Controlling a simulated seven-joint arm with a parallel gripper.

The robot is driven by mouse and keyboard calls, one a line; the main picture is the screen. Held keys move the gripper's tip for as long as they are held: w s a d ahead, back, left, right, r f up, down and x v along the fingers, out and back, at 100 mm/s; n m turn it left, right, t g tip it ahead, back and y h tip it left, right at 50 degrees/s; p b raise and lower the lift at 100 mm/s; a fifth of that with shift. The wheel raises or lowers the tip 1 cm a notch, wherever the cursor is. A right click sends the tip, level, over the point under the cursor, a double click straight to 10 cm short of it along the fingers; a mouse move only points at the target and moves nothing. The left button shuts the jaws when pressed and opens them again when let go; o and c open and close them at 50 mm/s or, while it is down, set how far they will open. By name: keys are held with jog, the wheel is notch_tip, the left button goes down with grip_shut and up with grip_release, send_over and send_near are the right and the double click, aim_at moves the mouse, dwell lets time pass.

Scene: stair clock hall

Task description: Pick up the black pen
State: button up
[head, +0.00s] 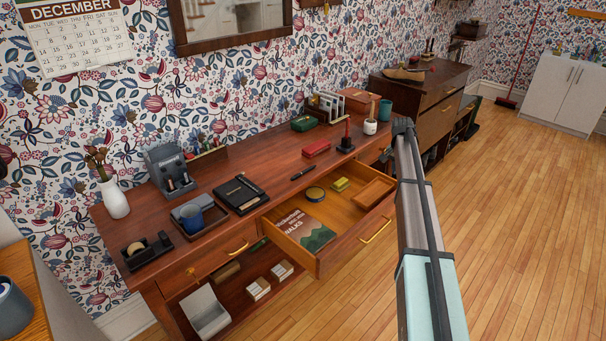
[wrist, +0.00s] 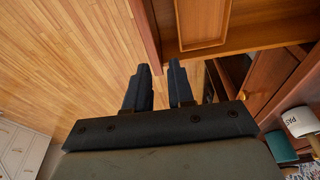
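A thin black pen (head: 303,173) lies flat on the wooden desk top, just behind the open drawer, in the head view. A second dark pen-like strip shows on the black notebook (head: 240,194) to its left. My gripper (wrist: 160,70) is open and empty in the wrist view, with floor showing between its two dark fingers. In the head view my arm reaches up to the right end of the desk, right of the pen and apart from it; the fingers are hard to make out there. The pen is not visible in the wrist view.
A red box (head: 316,149) and a red candle-like stick (head: 346,138) stand behind. Desk around the pen is clear.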

jog(key=w+a+r+y, duration=0.1)
jog(key=a+r, duration=0.2)
jog(key=a, duration=0.6)
jog(key=w+a+r+y, duration=0.1)
jog(key=w+a+r, duration=0.15)
jog(key=a, duration=0.55)
jog(key=y, duration=0.1)
send_near(304, 172)
jog(key=shift+g, duration=0.3)
jog(key=f, duration=0.2)
jog(key=w+f, duration=0.1)
jog(key=f, duration=0.2)
jog(key=a+f, duration=0.1)
jog(key=f, duration=0.1)
jog(key=shift+w+f, duration=0.4)
jog(key=shift+c, duration=0.2)
grip_shut()
